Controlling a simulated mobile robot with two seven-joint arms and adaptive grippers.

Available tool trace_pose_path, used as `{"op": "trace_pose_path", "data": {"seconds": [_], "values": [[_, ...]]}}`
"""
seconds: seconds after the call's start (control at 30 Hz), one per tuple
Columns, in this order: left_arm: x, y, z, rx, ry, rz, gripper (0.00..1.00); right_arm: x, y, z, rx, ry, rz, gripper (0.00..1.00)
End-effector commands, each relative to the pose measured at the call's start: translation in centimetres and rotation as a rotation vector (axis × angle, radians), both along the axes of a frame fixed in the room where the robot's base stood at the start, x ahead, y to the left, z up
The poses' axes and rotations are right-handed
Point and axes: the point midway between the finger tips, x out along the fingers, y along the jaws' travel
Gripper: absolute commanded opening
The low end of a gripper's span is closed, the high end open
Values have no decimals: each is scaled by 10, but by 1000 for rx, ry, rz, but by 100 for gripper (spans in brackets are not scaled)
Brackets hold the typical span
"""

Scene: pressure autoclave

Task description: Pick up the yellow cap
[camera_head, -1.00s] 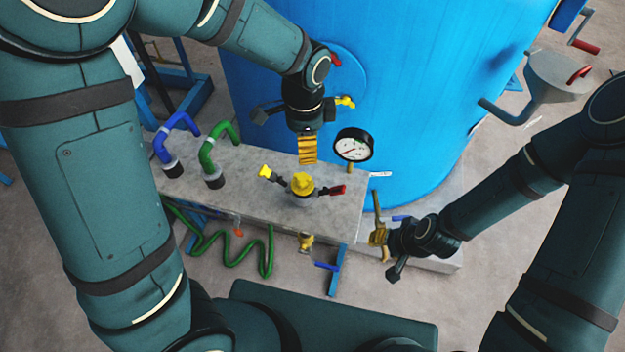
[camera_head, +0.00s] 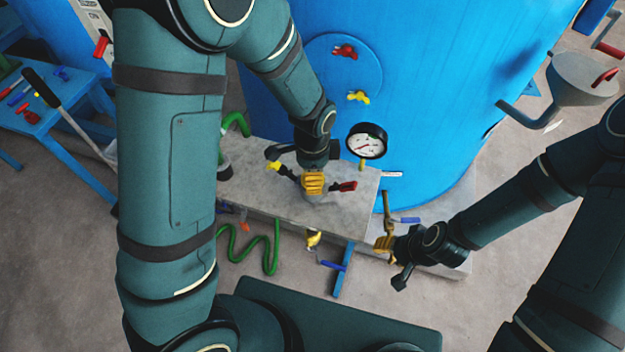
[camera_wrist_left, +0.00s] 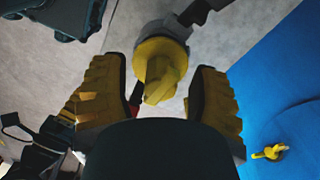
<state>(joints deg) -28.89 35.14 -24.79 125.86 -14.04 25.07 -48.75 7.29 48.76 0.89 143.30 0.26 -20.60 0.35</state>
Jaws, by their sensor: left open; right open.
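The yellow cap (camera_wrist_left: 158,62) sits upright on its grey fitting, between the two ribbed yellow fingers of my left gripper (camera_wrist_left: 158,98) in the left wrist view. The fingers are open, with a gap on each side of the cap. In the head view my left gripper (camera_head: 313,184) is over the fitting on the grey block and hides most or all of the cap. My right gripper (camera_head: 384,243) is open and empty, off the block's right end, close to a brass valve with a blue handle.
A pressure gauge (camera_head: 366,141) stands just right of my left gripper. The blue tank (camera_head: 430,90) rises behind the grey block (camera_head: 353,212). A green hose (camera_head: 270,250) hangs in front.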

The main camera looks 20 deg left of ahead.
Motion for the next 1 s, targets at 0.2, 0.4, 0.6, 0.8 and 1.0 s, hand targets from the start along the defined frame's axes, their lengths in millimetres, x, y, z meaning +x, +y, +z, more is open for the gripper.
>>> {"op": "trace_pose_path", "data": {"seconds": [0.2, 0.4, 0.6, 0.8, 1.0], "values": [[0, 0, -9, 0, 0, 1, 61, -1, 0, -2, 0, 2, 2, 47], [0, 0, -8, 0, 0, 1, 42, -1, 0, -2, 0, 2, 2, 47], [0, 0, -9, 0, 0, 1, 0, -1, 0, -2, 0, 2, 1, 47], [0, 0, -9, 0, 0, 1, 0, -1, 0, -2, 0, 2, 1, 47], [1, 0, 5, -2, -4, 0, 0, 0, 0, 2, 0, 0, 0, 47]]}}
